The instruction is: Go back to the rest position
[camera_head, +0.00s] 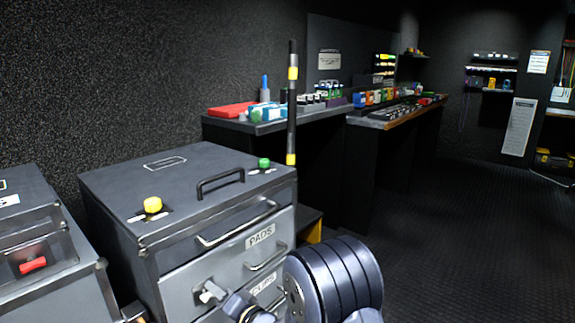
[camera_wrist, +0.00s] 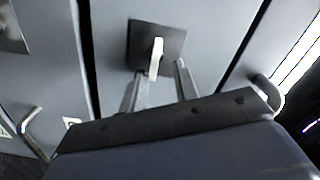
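In the wrist view the two fingers of my gripper (camera_wrist: 160,78) stand apart, so it is open. A pale lever (camera_wrist: 156,55) on a dark square plate (camera_wrist: 174,40) shows between and just beyond the fingertips; I cannot tell whether they touch it. In the head view a pale lever (camera_head: 210,292) sits on the front of the grey cabinet (camera_head: 185,285). My arm (camera_head: 335,280) reaches in from the bottom, close to that front. My fingers cannot be made out in the head view.
The cabinet has a drawer labelled PADS (camera_head: 260,236), bar handles (camera_head: 236,226), a yellow knob (camera_head: 153,205) and a green knob (camera_head: 264,163). A black and yellow pole (camera_head: 292,110) stands behind it. Crowded counters (camera_head: 270,126) line the back. The floor (camera_head: 455,225) at right is clear.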

